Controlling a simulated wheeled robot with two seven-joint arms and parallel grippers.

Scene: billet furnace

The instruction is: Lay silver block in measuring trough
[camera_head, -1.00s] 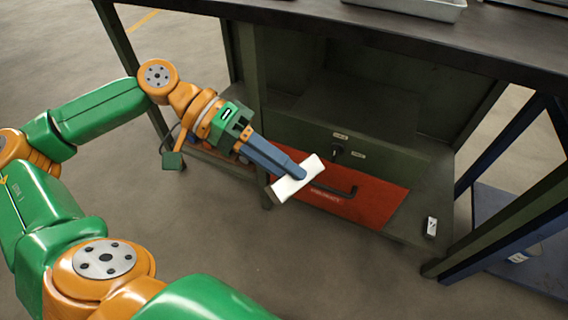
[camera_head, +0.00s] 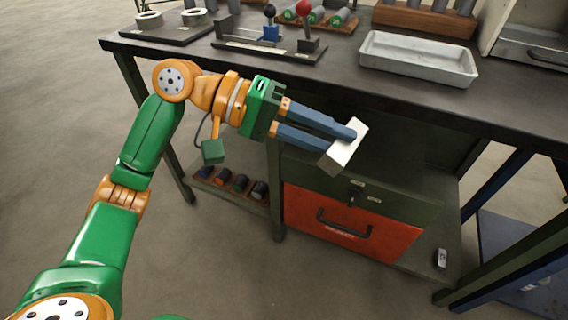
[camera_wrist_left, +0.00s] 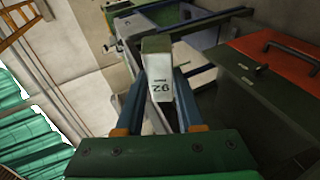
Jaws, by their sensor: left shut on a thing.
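My left gripper (camera_head: 338,141) is shut on a silver block (camera_head: 350,150), which looks pale and is held tilted between the blue fingers. The block hangs in front of the bench's front edge, above the red drawer. In the left wrist view the block (camera_wrist_left: 160,84) shows dark printed marks on its face, between the two fingertips. A long dark fixture (camera_head: 268,50) with a blue piece and a red-knobbed lever lies on the bench top; I cannot tell for sure whether it is the measuring trough. My right gripper is not in view.
A shallow grey tray (camera_head: 418,62) stands on the dark bench top (camera_head: 345,88). A wooden rack (camera_head: 425,20) with cylinders is behind it. Rings sit on a plate (camera_head: 165,28) at left. A red drawer (camera_head: 350,222) with a handle is below. The bench's front strip is clear.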

